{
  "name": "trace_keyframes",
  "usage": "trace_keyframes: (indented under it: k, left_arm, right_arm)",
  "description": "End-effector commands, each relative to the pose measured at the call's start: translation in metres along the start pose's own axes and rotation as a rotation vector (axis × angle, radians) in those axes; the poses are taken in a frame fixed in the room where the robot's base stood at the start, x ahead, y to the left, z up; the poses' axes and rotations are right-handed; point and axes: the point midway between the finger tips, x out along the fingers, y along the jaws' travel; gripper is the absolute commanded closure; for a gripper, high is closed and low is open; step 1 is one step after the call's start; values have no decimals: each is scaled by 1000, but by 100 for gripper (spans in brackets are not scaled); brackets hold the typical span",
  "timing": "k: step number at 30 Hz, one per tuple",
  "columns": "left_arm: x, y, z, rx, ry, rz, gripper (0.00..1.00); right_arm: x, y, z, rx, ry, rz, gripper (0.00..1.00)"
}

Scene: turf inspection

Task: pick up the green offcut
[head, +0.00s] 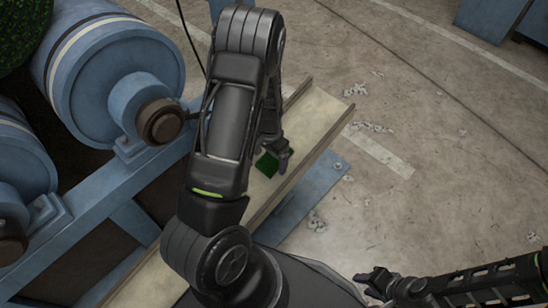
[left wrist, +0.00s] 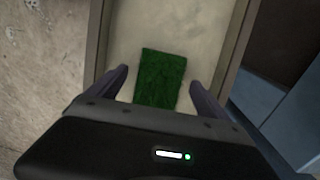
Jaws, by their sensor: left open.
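The green offcut (head: 267,164) is a small rectangular piece of turf lying on a pale tray-like board (head: 318,112) with raised edges. My left gripper (head: 279,150) is right at it and partly hides it in the head view. In the left wrist view the offcut (left wrist: 163,76) lies between the two spread fingers of my open left gripper (left wrist: 159,84), with a gap on each side. My right gripper (head: 376,282) is at the bottom of the head view, away from the offcut; its jaw opening is unclear.
Blue rollers (head: 105,65) on a blue frame (head: 120,185) stand to the left of the board. Grey scraps (head: 372,127) litter the concrete floor (head: 440,170) to the right, which is otherwise mostly clear.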

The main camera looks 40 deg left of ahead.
Motion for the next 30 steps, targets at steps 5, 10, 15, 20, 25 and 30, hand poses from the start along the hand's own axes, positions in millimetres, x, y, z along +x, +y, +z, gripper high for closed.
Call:
trace_keyframes:
  k: [5, 10, 15, 20, 25, 30]
  left_arm:
    - [0, 0, 0, 0, 0, 0, 11]
    - [0, 0, 0, 1, 0, 0, 23]
    - [0, 0, 0, 1, 0, 0, 37]
    - [0, 0, 0, 1, 0, 0, 50]
    - [0, 0, 0, 1, 0, 0, 64]
    - [0, 0, 0, 1, 0, 0, 75]
  right_arm:
    - [0, 0, 0, 0, 0, 0, 64]
    - [0, 0, 0, 0, 0, 0, 64]
    - [0, 0, 0, 0, 0, 0, 64]
    - [0, 0, 0, 0, 0, 0, 64]
    - [0, 0, 0, 0, 0, 0, 64]
    - [0, 0, 0, 0, 0, 0, 64]
